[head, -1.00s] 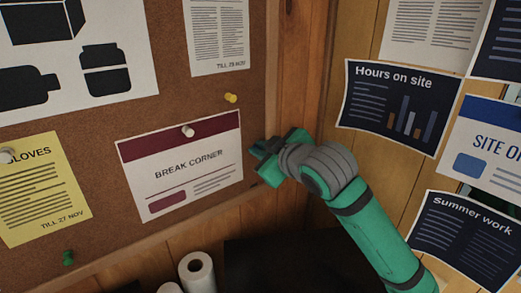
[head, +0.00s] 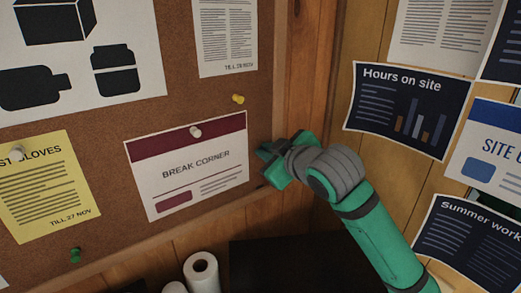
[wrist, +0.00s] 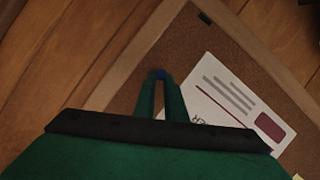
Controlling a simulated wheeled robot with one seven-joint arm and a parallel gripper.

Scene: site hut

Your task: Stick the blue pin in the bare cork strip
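My gripper (head: 266,155) is at the right edge of the cork board, just right of the "Break corner" notice. In the wrist view its two fingers (wrist: 161,82) are close together with the blue pin (wrist: 160,74) between their tips. In the head view the pin is hidden. Bare cork (head: 259,122) shows between the notice (head: 186,181) and the board's wooden frame. In the wrist view bare cork (wrist: 190,70) lies beyond the fingertips, between frame and notice. I cannot tell whether the pin touches the board.
A white pin (head: 195,132) holds the notice. A yellow pin (head: 238,98) and a green pin (head: 75,255) are in the cork. A yellow sheet (head: 50,190) hangs at left. Posters (head: 408,108) cover the right wall. White paper rolls (head: 202,272) stand below the board.

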